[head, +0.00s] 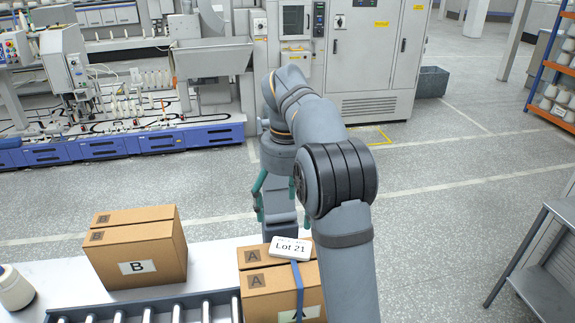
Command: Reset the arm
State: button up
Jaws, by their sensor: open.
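A white card reading "Lot 21" (291,248) lies on top of box A, and a blue strap (297,287) runs down the front. My forearm covers the right side of box A.
Cardboard box B (139,247) stands left of box A on the white table (60,278). A roller conveyor (160,310) runs along the front. A white bobbin (14,288) is at the left edge. A grey metal shelf (545,270) stands at right, with open floor between.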

aim_at(287, 250)
jog(key=shift+f, duration=0.1)
notch_tip(287, 250, down, 12)
jog(key=shift+f+b, duration=0.1)
jog(key=shift+b, duration=0.75)
jog(key=shift+r, duration=1.35)
